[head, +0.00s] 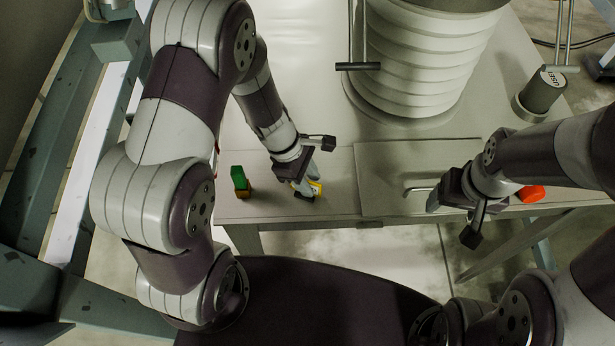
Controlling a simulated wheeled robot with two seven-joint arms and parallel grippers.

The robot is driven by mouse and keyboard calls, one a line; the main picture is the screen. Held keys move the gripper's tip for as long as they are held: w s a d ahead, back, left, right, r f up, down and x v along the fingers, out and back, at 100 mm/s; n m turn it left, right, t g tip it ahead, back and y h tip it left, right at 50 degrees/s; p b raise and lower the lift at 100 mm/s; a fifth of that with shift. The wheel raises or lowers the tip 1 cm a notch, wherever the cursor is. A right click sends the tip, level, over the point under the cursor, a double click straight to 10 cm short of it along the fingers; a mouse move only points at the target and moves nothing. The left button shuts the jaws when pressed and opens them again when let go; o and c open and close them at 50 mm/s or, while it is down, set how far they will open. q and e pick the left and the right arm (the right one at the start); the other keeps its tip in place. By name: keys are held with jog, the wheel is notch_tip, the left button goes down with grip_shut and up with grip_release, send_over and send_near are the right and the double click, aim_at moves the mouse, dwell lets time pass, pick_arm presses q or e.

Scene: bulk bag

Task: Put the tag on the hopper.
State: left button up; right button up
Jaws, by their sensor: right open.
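The large pale ribbed body (425,65), which looks like the hopper, stands on the table at the back. My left gripper (309,186) is low over the table's front part, at a small yellow and black item (317,188). The fingers partly cover this item, and I cannot tell whether they grip it or whether it is the tag. My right gripper (452,217) is open near the table's front edge, right of a bent metal handle (418,189). No tag can be clearly made out.
A green and brown block (240,181) stands left of my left gripper. A red-orange item (531,193) lies behind my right arm. A dark cylinder marked "USED" (541,92) stands at the back right. A flat panel (385,180) lies at the table's front.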

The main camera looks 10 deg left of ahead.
pick_arm(q)
jog(key=shift+r+p, duration=0.35)
jog(key=s+b+v, duration=0.1)
jog(key=v, duration=1.1)
jog(key=s+a+m+t+y, duration=0.2)
jog(key=s+a+m+y, duration=0.2)
jog(key=m, duration=1.3)
jog(key=shift+s, duration=0.8)
jog(key=shift+w, duration=0.1)
